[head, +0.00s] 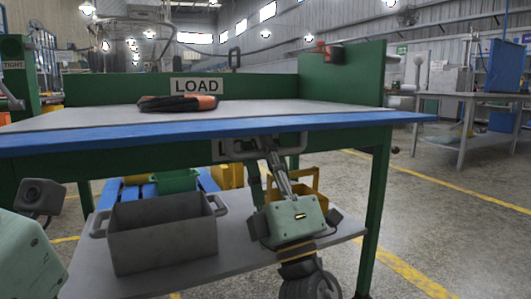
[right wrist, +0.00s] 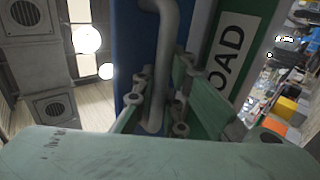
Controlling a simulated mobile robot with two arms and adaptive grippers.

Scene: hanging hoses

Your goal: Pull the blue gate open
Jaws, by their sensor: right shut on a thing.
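The blue gate (head: 345,122) shows in the head view as a long blue strip along the table's front edge. A grey tubular handle (head: 297,148) sits at its underside. My right gripper (head: 268,150) reaches up from below and is shut on the handle. In the right wrist view the bent grey handle (right wrist: 172,60) passes between the fingers of my right gripper (right wrist: 160,92), beside the blue face of the gate (right wrist: 133,45). Part of my left gripper's pale green body (head: 25,258) shows at the lower left of the head view; its fingers are hidden.
The green table has a LOAD sign (head: 196,86) on its back board and a black-orange hose coil (head: 178,103) on top. A grey bin (head: 163,236) stands on the lower shelf (head: 238,262). Another table (head: 478,138) stands at right, with open floor between.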

